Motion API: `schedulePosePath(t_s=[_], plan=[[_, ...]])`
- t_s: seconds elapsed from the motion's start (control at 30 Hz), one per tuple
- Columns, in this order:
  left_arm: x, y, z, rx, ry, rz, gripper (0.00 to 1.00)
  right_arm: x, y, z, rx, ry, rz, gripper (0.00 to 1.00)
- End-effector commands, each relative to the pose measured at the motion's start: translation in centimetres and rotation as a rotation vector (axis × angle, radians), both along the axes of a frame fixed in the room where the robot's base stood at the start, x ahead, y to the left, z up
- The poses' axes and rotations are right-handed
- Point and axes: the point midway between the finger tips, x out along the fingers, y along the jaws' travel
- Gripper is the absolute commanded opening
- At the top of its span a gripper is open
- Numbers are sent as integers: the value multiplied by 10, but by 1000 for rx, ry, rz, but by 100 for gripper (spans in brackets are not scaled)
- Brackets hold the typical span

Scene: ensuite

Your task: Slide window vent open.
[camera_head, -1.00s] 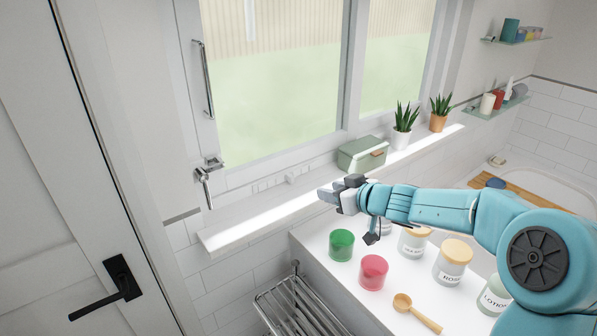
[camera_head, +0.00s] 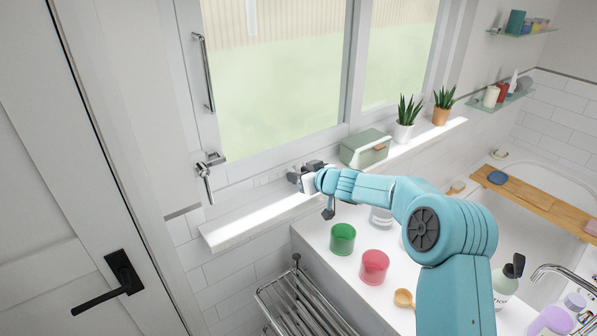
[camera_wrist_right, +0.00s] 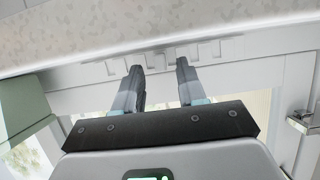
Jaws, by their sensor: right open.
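The window vent (camera_head: 264,181) is a pale slotted strip on the window's lower frame, just above the sill. In the wrist view the vent (camera_wrist_right: 205,53) runs as a row of white slots across the frame. My right gripper (camera_head: 303,172) is over the sill at the right end of the vent and partly hides it. In the wrist view the right gripper (camera_wrist_right: 160,75) has its two dark fingers apart, pointing at the vent strip, with nothing seen between them. I cannot tell whether the fingers touch the vent. My left gripper is out of view.
A green box (camera_head: 364,148) stands on the sill (camera_head: 235,227) close right of my gripper, with two potted plants (camera_head: 404,120) beyond. A green jar (camera_head: 342,239) and a pink jar (camera_head: 374,266) stand below my arm. A window handle (camera_head: 207,172) is at left.

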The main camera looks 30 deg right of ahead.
Motion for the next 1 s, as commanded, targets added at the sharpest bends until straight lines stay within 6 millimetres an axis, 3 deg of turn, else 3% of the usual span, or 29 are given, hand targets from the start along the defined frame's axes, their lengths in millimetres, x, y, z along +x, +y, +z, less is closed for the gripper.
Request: schedulePosePath(t_s=[0.2, 0.43, 0.57, 1.0], plan=[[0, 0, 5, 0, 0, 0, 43, 13, 1, -5, -2, 0, 1, 40], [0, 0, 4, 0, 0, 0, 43, 14, 1, -5, -1, 0, 0, 40], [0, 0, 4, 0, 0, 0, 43, 13, 1, -5, -1, 0, 0, 0], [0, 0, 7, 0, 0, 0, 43, 13, 4, -4, 0, -1, 1, 0]])
